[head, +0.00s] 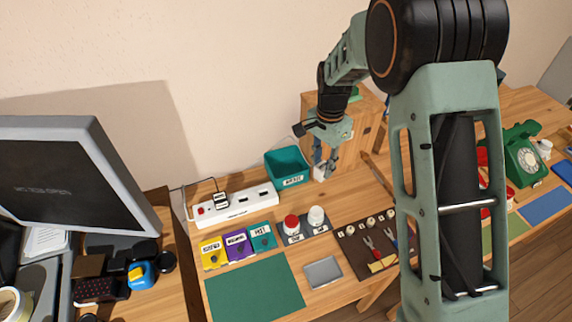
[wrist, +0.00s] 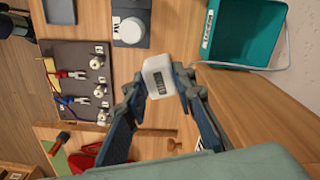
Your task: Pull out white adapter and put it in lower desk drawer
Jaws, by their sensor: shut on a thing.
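A small white adapter (wrist: 158,78) with a dark label is between the fingertips of my gripper (wrist: 160,90) in the wrist view. My gripper is shut on it. In the head view, my gripper (head: 325,168) holds the white adapter (head: 319,173) just right of the teal bin, above the desk. I cannot tell the exact gap to the desk top. A white power strip (head: 234,205) lies to the left, with a black-and-white plug (head: 220,199) standing in it. The lower desk drawer cannot be made out in either view.
A green mat (head: 255,292) is bare.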

